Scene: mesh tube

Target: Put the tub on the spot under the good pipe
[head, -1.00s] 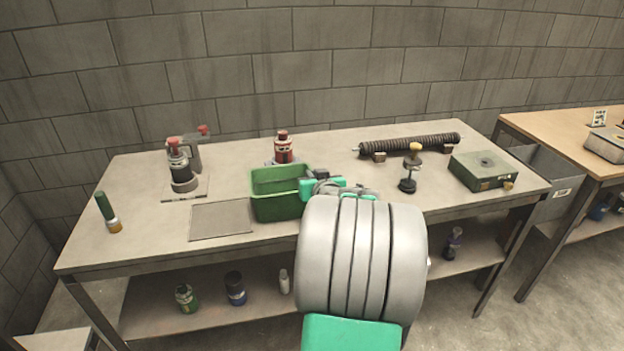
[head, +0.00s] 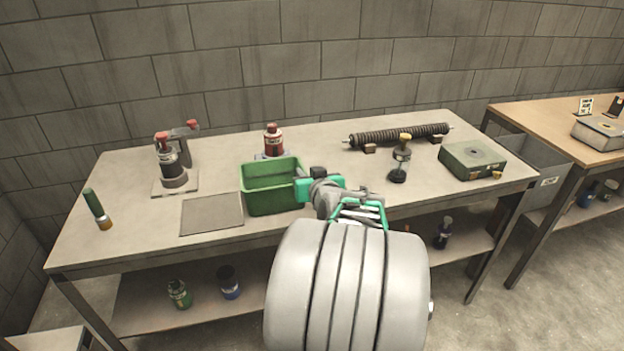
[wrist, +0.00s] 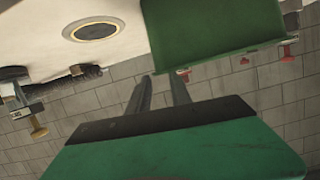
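The green open-topped tub (head: 270,200) stands upright on the workbench, just right of a flat grey square plate (head: 212,213). My gripper (head: 308,186) is at the tub's right side. In the wrist view its two fingers (wrist: 160,80) are apart with a gap between them, close to the tub's rim. I cannot tell whether they touch it. A dark round disc with a yellowish ring (wrist: 95,29) lies flat on the bench in the wrist view. I cannot tell which pipe is the good one.
A dark ribbed tube (head: 400,135) rests on blocks at the back right. A yellow-topped stand (head: 401,160) and green case (head: 472,160) are right of my gripper. A red bottle (head: 273,141) stands behind the tub. A red-capped black device (head: 170,165) stands left.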

